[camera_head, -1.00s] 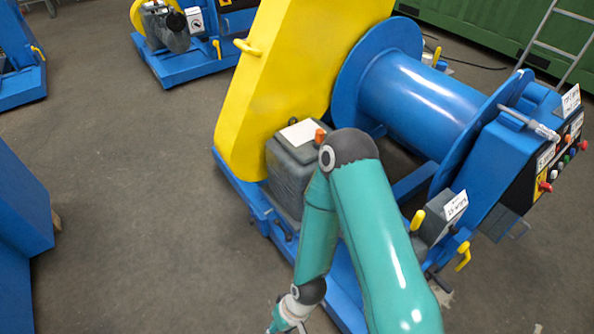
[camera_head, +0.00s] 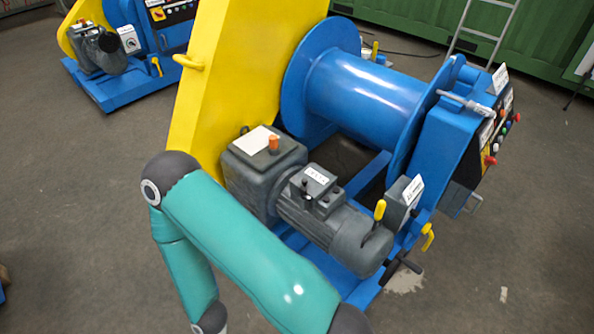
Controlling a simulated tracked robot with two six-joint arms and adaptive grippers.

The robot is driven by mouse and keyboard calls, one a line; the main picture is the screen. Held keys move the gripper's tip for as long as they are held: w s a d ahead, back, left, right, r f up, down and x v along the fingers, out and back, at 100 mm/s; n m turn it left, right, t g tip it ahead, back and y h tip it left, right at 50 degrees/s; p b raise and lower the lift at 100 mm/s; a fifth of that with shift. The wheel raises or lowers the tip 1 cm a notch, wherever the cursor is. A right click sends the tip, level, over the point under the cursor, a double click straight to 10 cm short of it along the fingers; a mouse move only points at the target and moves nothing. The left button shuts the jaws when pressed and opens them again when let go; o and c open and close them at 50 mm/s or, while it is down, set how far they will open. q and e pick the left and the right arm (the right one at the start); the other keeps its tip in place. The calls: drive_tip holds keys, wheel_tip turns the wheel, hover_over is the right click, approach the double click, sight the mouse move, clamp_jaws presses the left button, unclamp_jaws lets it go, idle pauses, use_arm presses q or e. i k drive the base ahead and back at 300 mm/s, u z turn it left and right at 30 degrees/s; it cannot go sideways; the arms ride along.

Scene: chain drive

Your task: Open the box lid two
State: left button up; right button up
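The winch machine has a tall yellow chain cover (camera_head: 225,75) with a small yellow handle (camera_head: 188,62). A grey motor (camera_head: 330,225) with a small labelled terminal box (camera_head: 317,187) on top sits in front of the blue drum. A grey box (camera_head: 403,203) with a white label stands at the motor's right, and its top looks closed. I cannot tell which of these is box lid two. One of my green arms crosses the lower left in front of the machine's base. Neither gripper is in view.
The blue drum (camera_head: 365,100) lies behind the motor. A gearbox (camera_head: 262,165) with an orange cap stands at the cover's foot. A control panel (camera_head: 496,125) with several buttons is at the right. A second machine (camera_head: 115,65) stands at the back left. Floor (camera_head: 75,200) is clear at left.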

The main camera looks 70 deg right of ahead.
sight(314, 178)
drive_tip(key=z, duration=0.25)
drive_tip(key=k, duration=0.45)
drive_tip(key=z, duration=0.8)
drive_tip(key=i, duration=0.65)
